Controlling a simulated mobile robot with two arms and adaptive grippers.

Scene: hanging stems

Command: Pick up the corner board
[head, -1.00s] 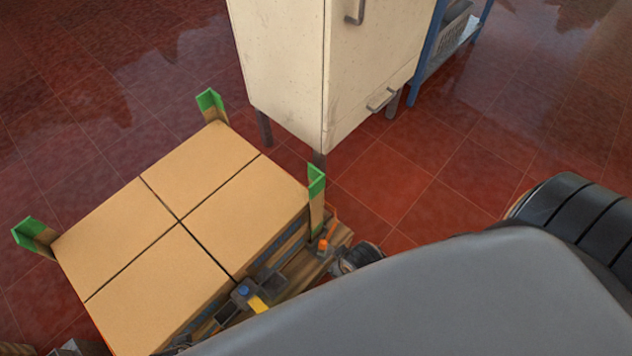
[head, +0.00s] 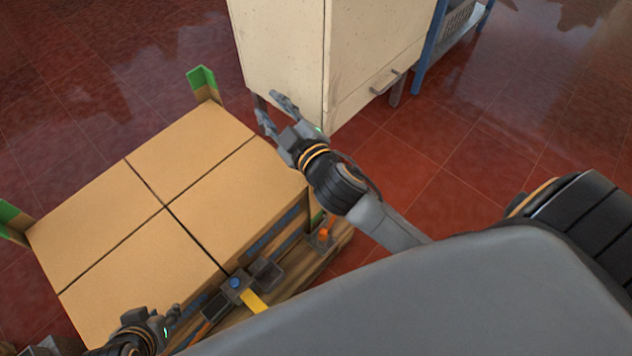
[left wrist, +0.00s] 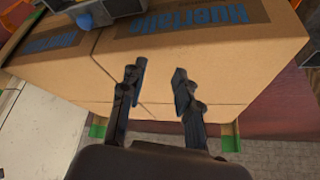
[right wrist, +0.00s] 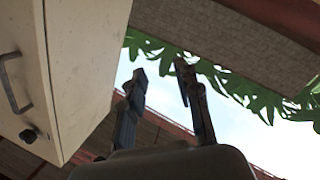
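Corner boards, brown with green tops, stand at the corners of a carton stack. One (head: 205,85) is at the far corner and one (head: 12,222) at the left edge in the head view. The near right corner is mostly hidden behind my right arm. My left gripper (head: 170,318) is low at the stack's front side. Its fingers (left wrist: 160,82) are apart before a carton in the left wrist view.
The cartons (head: 150,210) sit on a wooden pallet (head: 295,280) with a blue-and-yellow device (head: 240,288) on its front side. A cream cabinet (head: 290,50) stands close behind my right gripper. A blue-framed shelf (head: 435,50) is beside it. Red tiled floor is clear at right.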

